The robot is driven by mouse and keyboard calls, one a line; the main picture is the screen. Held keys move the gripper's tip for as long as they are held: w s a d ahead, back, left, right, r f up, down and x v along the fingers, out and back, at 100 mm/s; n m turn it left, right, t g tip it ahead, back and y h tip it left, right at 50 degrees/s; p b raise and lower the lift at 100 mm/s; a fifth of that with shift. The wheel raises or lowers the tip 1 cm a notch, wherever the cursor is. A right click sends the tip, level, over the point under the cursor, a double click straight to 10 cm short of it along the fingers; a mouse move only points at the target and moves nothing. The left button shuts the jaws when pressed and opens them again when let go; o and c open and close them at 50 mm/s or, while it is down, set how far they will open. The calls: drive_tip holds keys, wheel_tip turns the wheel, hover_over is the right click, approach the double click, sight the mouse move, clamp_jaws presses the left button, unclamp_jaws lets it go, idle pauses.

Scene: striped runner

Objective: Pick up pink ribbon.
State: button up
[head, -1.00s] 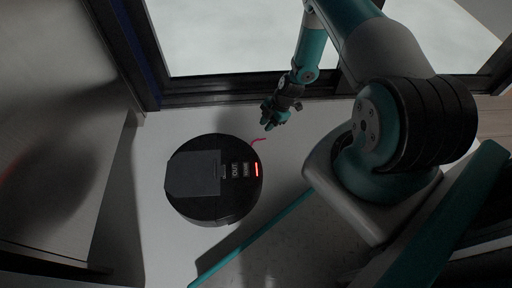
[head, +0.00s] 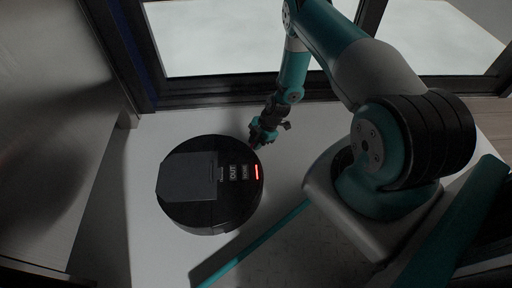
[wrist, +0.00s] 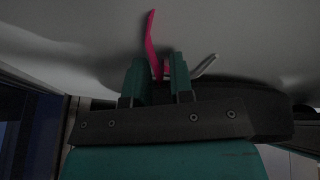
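The pink ribbon (wrist: 151,42) shows in the wrist view as a thin strip running up from between my fingertips. Its lower end lies in the gap between the two fingers. My gripper (wrist: 158,75) has its teal fingers apart, with a gap around the ribbon; I see no clear grip on it. In the head view my gripper (head: 258,140) is low at the upper right edge of the black round device, and it hides the ribbon there.
The black round device (head: 236,205) with a red light sits on the pale floor just left of my gripper. A dark window frame (head: 215,96) runs behind. A small shiny bent piece (wrist: 206,66) shows right of my fingers. Pale floor (head: 300,150) right of my gripper is clear.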

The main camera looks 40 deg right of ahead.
drive_tip(key=shift+c, duration=0.5)
clamp_jaws()
drive_tip(key=shift+r, duration=0.15)
